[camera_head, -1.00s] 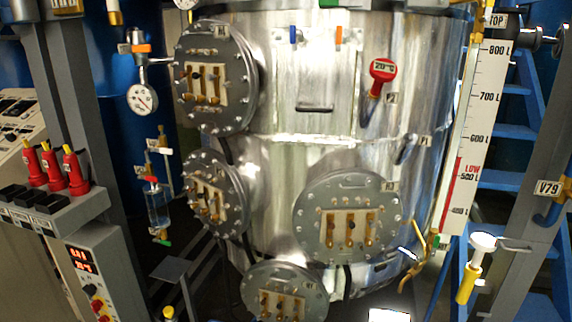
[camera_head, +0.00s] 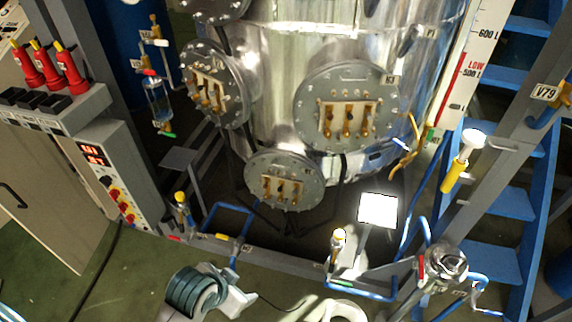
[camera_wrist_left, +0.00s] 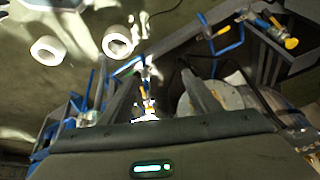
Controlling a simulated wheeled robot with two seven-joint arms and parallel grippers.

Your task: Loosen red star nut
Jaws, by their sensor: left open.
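I cannot make out a red star nut for certain. A small red part (camera_head: 421,268) sits beside a round metal fitting (camera_head: 447,262) at the lower right of the head view; its shape is too small to tell. My left gripper (camera_head: 205,292) is low in the head view, in front of the floor frame and well left of that part. In the left wrist view its two dark fingers (camera_wrist_left: 158,92) stand apart, with nothing seen held between them. My right gripper is not seen.
A steel vessel (camera_head: 300,70) with round bolted covers fills the middle. Red-handled parts (camera_head: 48,62) and a control box (camera_head: 110,170) stand at left. Blue stairs (camera_head: 515,160) are at right. A yellow-handled valve (camera_head: 338,240) stands on the low frame. Green floor lies in front.

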